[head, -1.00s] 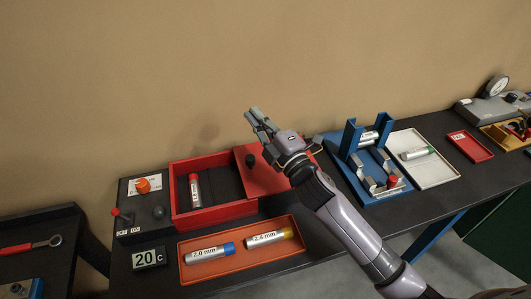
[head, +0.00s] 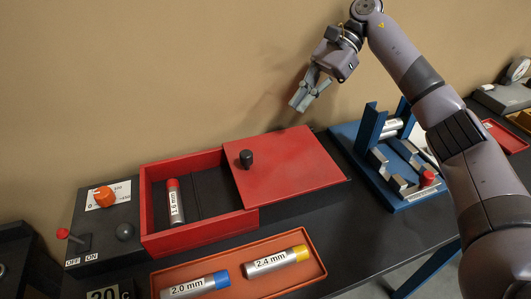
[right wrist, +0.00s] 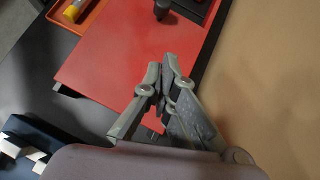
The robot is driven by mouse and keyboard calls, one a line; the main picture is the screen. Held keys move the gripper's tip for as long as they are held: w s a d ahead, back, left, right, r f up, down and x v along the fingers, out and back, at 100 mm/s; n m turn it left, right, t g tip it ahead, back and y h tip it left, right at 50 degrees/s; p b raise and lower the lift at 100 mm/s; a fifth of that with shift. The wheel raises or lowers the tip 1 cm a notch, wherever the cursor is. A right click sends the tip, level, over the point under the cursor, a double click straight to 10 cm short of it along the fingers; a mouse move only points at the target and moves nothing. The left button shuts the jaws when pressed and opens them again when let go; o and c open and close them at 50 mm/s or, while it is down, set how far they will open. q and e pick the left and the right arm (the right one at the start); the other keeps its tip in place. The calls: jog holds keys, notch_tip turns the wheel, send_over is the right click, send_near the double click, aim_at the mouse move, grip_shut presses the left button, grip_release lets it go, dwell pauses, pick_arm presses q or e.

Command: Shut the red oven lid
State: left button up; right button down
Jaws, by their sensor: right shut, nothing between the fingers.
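The red oven lid (head: 290,172) is a flat red panel with a black knob (head: 246,159) near its left end. It covers only the right part of the red oven box (head: 205,236) and sticks out past the box to the right. The left part of the box is open, and a red-capped cylinder labelled 1.6 mm (head: 175,203) lies inside. My right gripper (head: 298,105) is shut and empty, above and behind the lid near the wall. In the right wrist view the lid (right wrist: 115,65) lies below the shut fingertips (right wrist: 162,72), with the knob (right wrist: 162,9) at the top. My left gripper is out of view.
A control panel with an orange dial (head: 104,196) and a red-tipped switch (head: 64,234) stands left of the oven. An orange tray (head: 240,285) with two labelled cylinders lies in front. A blue fixture (head: 350,142) stands right of the lid. The wall is close behind.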

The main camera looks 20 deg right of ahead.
jog(key=d, duration=0.1)
jog(key=p, duration=0.3)
send_near(254, 167)
notch_tip(254, 167, down, 3)
jog(key=shift+w+d+r+h, duration=0.1)
jog(key=shift+h, duration=0.2)
jog(key=shift+s+a+r+p, duration=0.1)
jog(key=shift+s+a+p, duration=0.1)
jog(key=shift+a+p, duration=0.3)
jog(key=shift+s+a+p, duration=0.15)
jog(key=shift+s+a, duration=0.05)
jog(key=shift+a, duration=0.5)
jog(key=shift+s+a, duration=0.2)
jog(key=shift+a, duration=0.45)
